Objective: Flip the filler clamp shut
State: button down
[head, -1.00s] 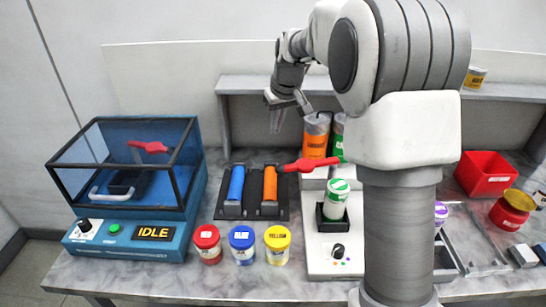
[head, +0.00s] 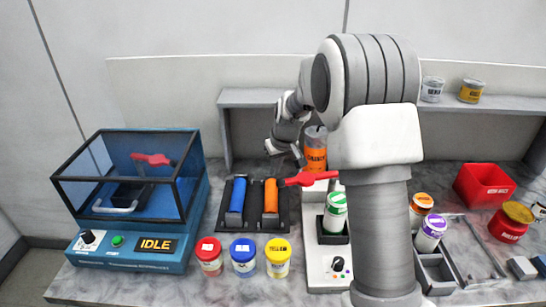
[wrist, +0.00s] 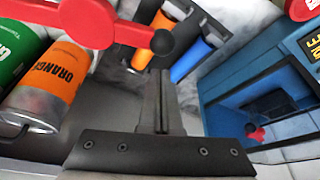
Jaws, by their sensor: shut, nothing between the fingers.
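The filler clamp's red lever (head: 305,179) sticks out to the left from the white filler station (head: 322,264), below the orange canister (head: 315,152). In the wrist view the red lever (wrist: 125,33) crosses the upper left, with its round end near the middle. My gripper (head: 300,162) is shut and empty, just above and left of the lever in the head view. In the wrist view my gripper's fingers (wrist: 160,98) are together, apart from the lever's end. A white jar with a green lid (head: 335,211) stands in the station's black holder. My arm hides the station's right side.
A blue glazed machine (head: 135,200) reading IDLE, with another red lever (head: 152,159) inside, stands left. Blue (head: 237,196) and orange (head: 270,195) tubes lie in a dark rack. Several lidded jars stand in front. A shelf (head: 250,96) runs behind; a red bin (head: 484,186) stands right.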

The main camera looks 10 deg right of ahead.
jog(key=shift+s+d+f, duration=0.15)
jog(key=shift+s, duration=0.4)
jog(key=shift+s, duration=0.15)
